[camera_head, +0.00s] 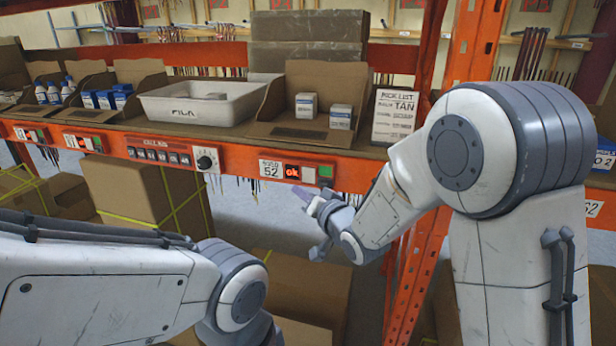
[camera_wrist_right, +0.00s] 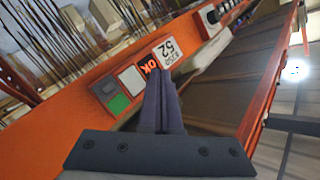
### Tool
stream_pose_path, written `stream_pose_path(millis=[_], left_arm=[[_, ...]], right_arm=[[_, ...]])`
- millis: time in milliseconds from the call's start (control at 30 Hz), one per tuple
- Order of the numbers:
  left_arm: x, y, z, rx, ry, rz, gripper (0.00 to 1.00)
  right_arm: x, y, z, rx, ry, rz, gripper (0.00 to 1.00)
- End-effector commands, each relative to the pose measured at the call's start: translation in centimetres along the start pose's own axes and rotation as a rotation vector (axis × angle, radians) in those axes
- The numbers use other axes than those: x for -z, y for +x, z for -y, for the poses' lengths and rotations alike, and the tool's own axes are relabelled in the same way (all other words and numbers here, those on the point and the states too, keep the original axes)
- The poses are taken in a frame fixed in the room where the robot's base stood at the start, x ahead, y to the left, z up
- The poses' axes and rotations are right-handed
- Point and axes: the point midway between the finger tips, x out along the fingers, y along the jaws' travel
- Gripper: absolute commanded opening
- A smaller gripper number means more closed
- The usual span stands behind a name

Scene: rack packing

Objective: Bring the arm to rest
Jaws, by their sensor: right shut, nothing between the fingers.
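My right gripper (camera_head: 312,203) is in front of the orange shelf beam (camera_head: 240,162), close to the panel with the red "ok" display (camera_head: 300,173) and green button. In the right wrist view, the fingers of my right gripper (camera_wrist_right: 160,72) are together with nothing between them, pointing at the label "52" (camera_wrist_right: 167,50) and the "ok" display. I cannot tell whether the fingertips touch the beam. My left arm (camera_head: 110,285) comes in from the left and its gripper is out of the picture.
On the shelf stand a grey-white tote (camera_head: 205,112), an open carton (camera_head: 315,82) with two small white-blue boxes, and a pick list card (camera_head: 396,118). Blue boxes and bottles are at left. Large cartons (camera_head: 150,200) stand below. An orange upright (camera_head: 408,270) is beside my right arm.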

Motion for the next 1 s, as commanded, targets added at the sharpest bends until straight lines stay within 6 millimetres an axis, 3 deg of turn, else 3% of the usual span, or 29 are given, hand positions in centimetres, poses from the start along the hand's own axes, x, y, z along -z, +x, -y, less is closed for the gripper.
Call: stream_pose_path(millis=[267,367,467,667,800,1000], left_arm=[[0.0,0.1,0.0,0.0,-0.002,0.0,0.5],[0.0,0.4,0.0,0.0,-0.002,0.0,0.5],[-0.1,0.9,0.1,0.0,-0.001,0.0,0.5],[-0.1,1.7,0.1,0.0,-0.001,0.0,0.5],[-0.1,2.2,0.2,0.0,-0.001,0.0,0.5],[-0.1,2.6,0.2,0.0,0.0,0.0,0.5]], right_arm=[[-0.6,-0.3,0.2,-0.022,-0.021,0.028,0.0],[-2.5,-1.4,0.4,-0.083,-0.075,0.11,0.0],[-5.4,-3.7,0.6,-0.168,-0.16,0.249,0.0],[-12.2,-11.9,0.8,-0.301,-0.341,0.616,0.0],[-16.4,-19.6,1.0,-0.329,-0.455,0.903,0.0],[-19.7,-29.2,1.2,-0.299,-0.571,1.239,0.0]])
